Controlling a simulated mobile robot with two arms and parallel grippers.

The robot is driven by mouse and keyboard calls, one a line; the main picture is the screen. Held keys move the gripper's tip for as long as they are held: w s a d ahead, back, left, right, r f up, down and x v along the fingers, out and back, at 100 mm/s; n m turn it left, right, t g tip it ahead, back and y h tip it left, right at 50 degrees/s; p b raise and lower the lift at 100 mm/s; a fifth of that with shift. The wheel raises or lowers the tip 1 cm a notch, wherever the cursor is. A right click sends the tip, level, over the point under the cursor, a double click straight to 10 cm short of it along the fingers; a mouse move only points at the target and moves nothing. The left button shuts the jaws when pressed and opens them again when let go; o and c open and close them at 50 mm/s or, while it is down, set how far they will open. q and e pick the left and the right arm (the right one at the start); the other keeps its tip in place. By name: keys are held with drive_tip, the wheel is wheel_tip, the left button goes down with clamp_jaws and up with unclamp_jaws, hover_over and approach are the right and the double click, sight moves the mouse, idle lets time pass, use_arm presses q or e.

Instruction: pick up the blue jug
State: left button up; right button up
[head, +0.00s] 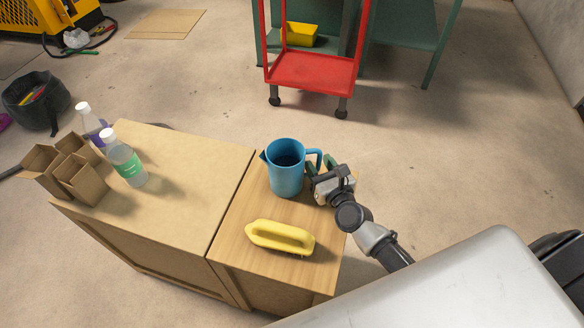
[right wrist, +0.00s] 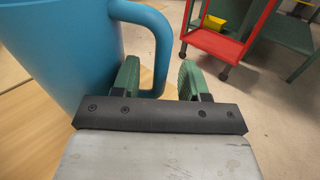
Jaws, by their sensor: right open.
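The blue jug (head: 285,170) stands upright on the right-hand wooden cabinet top, with its handle on the right side. In the right wrist view the jug (right wrist: 62,50) fills the upper left. My right gripper (head: 322,168) is open at the jug's handle. In the right wrist view, the handle's lower part (right wrist: 158,75) lies between the two green fingers of my right gripper (right wrist: 160,80), with a gap to the right finger. My left gripper does not show.
A yellow float-like tool (head: 280,237) lies in front of the jug. Two bottles (head: 124,160) and a cardboard divider (head: 70,168) stand on the left cabinet (head: 185,195). A red cart (head: 312,72) stands on the floor behind.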

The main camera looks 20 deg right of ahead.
drive_tip(key=shift+w, duration=0.5)
clamp_jaws()
drive_tip(key=shift+r, duration=0.15)
